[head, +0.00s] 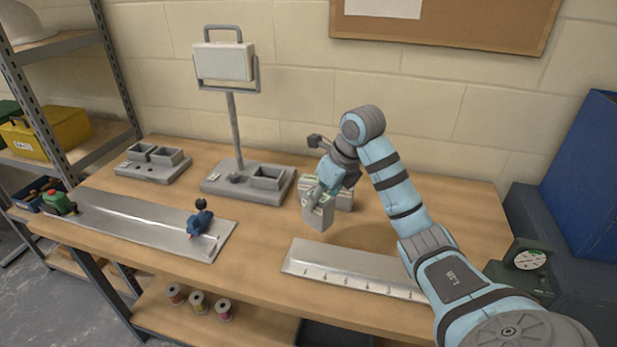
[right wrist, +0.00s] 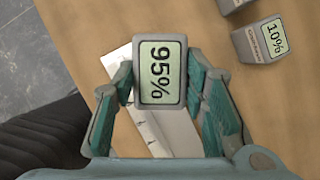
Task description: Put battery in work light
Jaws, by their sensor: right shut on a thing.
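The work light (head: 224,62) stands upright at the back of the bench on a post, and its grey base (head: 215,187) has an open box-shaped bay (head: 268,178). My right gripper (head: 320,192) is shut on a grey battery (head: 317,217), held upright right of the base and apart from it. In the right wrist view this battery (right wrist: 160,72) reads 95% between my fingertips. Another battery (head: 345,198) is just behind it; a battery reading 10% (right wrist: 258,40) shows in the wrist view, with part of a further one (right wrist: 230,4). My left gripper is out of view.
A grey unit with two open bays (head: 153,163) sits left of the light. A metal strip (head: 130,222) with a blue tool (head: 200,218) lies at front left. A marked metal strip (head: 345,262) lies in front of the held battery. A dial device (head: 525,258) is at right.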

